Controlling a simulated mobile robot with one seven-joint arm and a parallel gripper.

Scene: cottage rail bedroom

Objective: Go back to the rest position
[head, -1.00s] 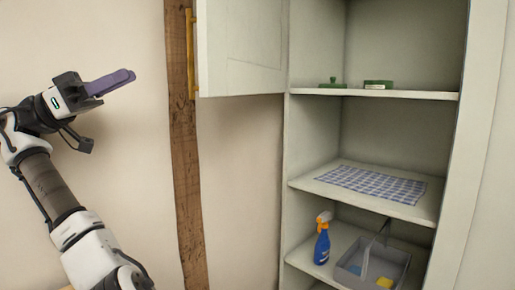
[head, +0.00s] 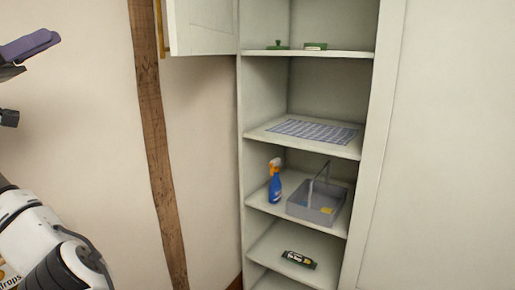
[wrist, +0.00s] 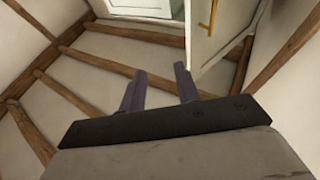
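My gripper (head: 28,46) is at the upper left of the head view, partly cut off by the picture edge, in front of the plain wall and well left of the cupboard. Its purple fingers also show in the wrist view (wrist: 159,72), where they stand apart with nothing between them. The white and dark arm (head: 45,245) shows at the lower left; its middle is out of view.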

